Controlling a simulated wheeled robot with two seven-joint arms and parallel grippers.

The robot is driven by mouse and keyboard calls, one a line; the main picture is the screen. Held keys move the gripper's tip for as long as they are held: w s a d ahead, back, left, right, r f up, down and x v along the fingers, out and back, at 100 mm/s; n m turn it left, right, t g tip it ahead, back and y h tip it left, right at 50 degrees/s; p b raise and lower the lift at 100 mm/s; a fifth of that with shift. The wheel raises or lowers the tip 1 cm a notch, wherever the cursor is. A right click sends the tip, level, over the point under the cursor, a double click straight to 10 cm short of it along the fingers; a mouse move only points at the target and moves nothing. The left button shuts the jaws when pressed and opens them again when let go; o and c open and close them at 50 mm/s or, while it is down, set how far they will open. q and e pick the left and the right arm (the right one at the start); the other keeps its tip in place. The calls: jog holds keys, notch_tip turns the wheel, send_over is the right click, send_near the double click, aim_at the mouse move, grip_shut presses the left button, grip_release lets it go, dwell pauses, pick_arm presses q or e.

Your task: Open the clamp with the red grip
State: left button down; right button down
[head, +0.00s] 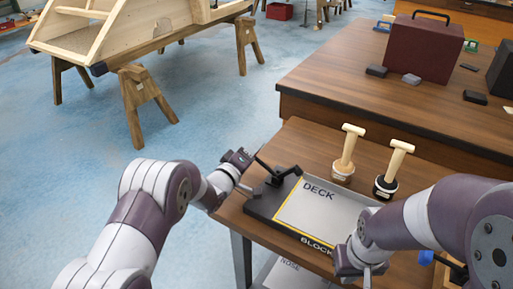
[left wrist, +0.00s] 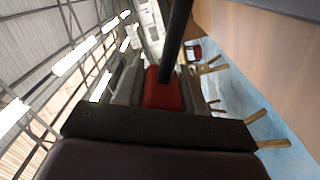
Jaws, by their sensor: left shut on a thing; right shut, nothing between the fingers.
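My left gripper (head: 246,160) is at the left edge of the small table, beside the black clamp (head: 280,175). In the left wrist view a red grip (left wrist: 162,94) on a dark bar (left wrist: 176,35) sits between the fingers, and the gripper is shut on it. In the head view the fingers hide the red grip; the clamp's dark lever slopes from the gripper down to the tray's back left corner. My right gripper (head: 362,270) is shut and empty, low near the front of the tray (head: 262,212).
The tray holds a grey panel (head: 325,212) marked DECK. Two wooden-handled tools (head: 347,150) (head: 393,170) stand behind it. A blue-gripped item (head: 426,258) is partly hidden by my right arm. A larger bench with a dark red case (head: 424,48) stands behind.

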pick_arm(q)
jog(key=shift+w+a+f+n, duration=0.1)
jog(key=shift+a+f+n, duration=0.05)
jog(key=shift+f+n, duration=0.35)
jog(key=c, duration=0.8)
grip_release()
jog(key=shift+o, duration=0.2)
jog(key=v, duration=1.2)
jog(key=shift+s+a, duration=0.2)
jog(key=shift+s, duration=0.1)
